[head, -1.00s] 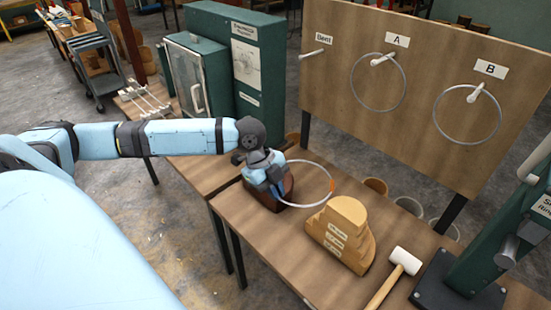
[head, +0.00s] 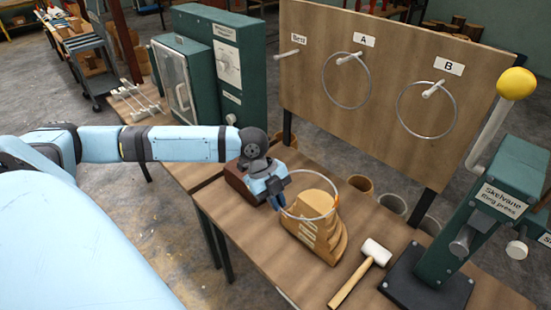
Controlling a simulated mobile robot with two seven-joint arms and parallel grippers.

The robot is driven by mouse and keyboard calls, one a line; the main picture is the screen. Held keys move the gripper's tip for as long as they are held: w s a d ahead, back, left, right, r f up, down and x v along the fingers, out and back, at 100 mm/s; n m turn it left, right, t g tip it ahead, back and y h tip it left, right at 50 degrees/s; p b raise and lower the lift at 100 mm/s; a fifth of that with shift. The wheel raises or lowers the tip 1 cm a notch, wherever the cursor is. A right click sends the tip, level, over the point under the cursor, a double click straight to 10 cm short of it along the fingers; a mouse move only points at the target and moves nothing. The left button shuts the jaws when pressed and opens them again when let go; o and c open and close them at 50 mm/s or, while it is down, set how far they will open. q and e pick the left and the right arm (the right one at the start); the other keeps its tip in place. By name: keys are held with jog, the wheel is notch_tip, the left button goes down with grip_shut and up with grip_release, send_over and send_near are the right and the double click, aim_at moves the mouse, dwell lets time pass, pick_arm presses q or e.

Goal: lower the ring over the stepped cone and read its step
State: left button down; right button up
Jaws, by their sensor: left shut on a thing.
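The stepped wooden cone (head: 318,236) stands on the workbench, with pale step labels down its front that are too small to read. My left gripper (head: 279,203) is shut on the ring (head: 304,219) at its left side. The ring is a thin pale hoop with an orange mark at its right. It lies across the cone's upper part in the picture. I cannot tell whether it rests on a step or hangs just above. My right gripper is out of view.
A white-headed mallet (head: 375,252) lies right of the cone, and the green ring press (head: 480,215) stands beyond it. A dark wooden block (head: 237,180) sits behind my left gripper. A board (head: 310,75) behind holds rings on pegs A and B.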

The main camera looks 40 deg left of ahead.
pick_arm(q)
jog(key=w+f+b, duration=0.5)
jog(key=f+b, duration=0.1)
jog(key=f, duration=0.1)
jog(key=shift+w+d+f, duration=0.2)
jog(key=shift+d, duration=0.05)
dwell(0.4)
dwell(0.5)
jog(key=shift+f, duration=0.1)
dwell(0.4)
jog(key=shift+f, duration=0.1)
notch_tip(320, 180, down, 3)
jog(key=shift+r+b, duration=0.1)
jog(key=shift+b, duration=0.25)
